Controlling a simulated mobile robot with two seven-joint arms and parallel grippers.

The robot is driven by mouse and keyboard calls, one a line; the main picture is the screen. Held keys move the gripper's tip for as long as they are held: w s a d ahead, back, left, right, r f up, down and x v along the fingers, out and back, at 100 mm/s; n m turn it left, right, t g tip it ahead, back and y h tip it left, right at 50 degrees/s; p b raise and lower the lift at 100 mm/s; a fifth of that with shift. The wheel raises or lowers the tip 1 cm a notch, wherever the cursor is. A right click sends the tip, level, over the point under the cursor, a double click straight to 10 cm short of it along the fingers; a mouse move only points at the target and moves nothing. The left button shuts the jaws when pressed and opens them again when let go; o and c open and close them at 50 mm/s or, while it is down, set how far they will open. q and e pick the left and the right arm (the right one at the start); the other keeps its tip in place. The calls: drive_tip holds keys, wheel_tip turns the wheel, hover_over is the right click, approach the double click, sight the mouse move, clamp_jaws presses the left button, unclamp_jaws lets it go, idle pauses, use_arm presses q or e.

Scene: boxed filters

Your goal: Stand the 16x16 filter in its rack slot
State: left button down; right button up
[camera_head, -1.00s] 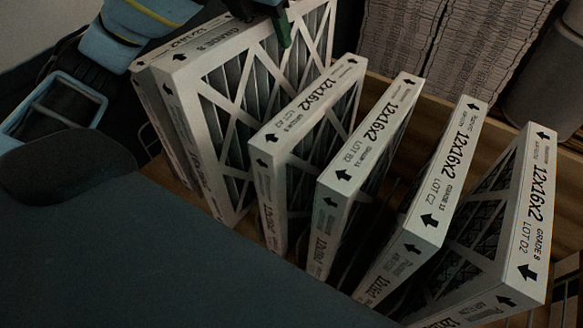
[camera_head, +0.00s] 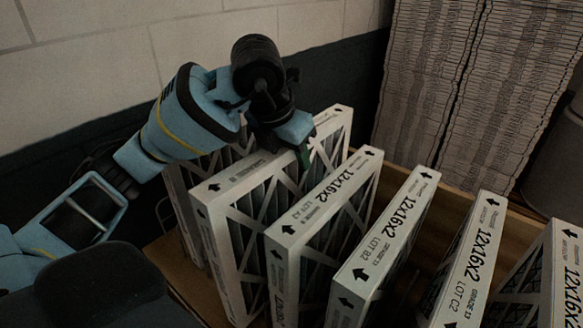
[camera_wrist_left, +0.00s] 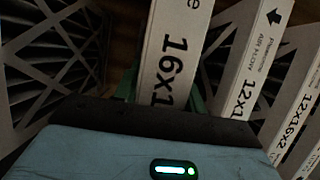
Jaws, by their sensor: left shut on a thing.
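The 16x16 filter (camera_head: 219,189) is a white card-framed box with dark pleats behind diagonal struts. It stands roughly upright, just left of the filter marked LOT A2. My left gripper (camera_head: 303,152) comes down onto its top edge, shut on it, with a green fingertip against the pleated face. In the left wrist view the filter's edge (camera_wrist_left: 175,50) reads "16x1", the rest covered by the gripper (camera_wrist_left: 160,105). The wooden rack (camera_head: 178,262) shows in part. The filter's lower end and its seating in the slot are hidden. My right gripper is out of view.
Filters marked 12x16x2, LOT A2 (camera_head: 325,205), LOT B2 (camera_head: 385,240) and LOT C2 (camera_head: 468,265), stand in a row to the right, with another at the right edge. A further filter (camera_head: 178,200) is close on the left. Stacked sheets (camera_head: 450,90) stand behind.

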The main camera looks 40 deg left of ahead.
use_arm(q)
drive_tip(key=shift+f, duration=1.7)
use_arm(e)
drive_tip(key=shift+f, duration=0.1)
use_arm(q)
drive_tip(key=c, duration=0.8)
unclamp_jaws()
drive_tip(key=shift+f, duration=0.1)
drive_tip(key=shift+c, duration=0.2)
drive_tip(key=shift+s+r, duration=0.1)
drive_tip(key=shift+r, duration=0.45)
drive_tip(key=p+v, duration=0.1)
drive_tip(key=v, duration=0.9)
drive_tip(key=shift+r, duration=0.2)
drive_tip(key=shift+s+r, duration=0.25)
drive_tip(key=shift+r, duration=0.1)
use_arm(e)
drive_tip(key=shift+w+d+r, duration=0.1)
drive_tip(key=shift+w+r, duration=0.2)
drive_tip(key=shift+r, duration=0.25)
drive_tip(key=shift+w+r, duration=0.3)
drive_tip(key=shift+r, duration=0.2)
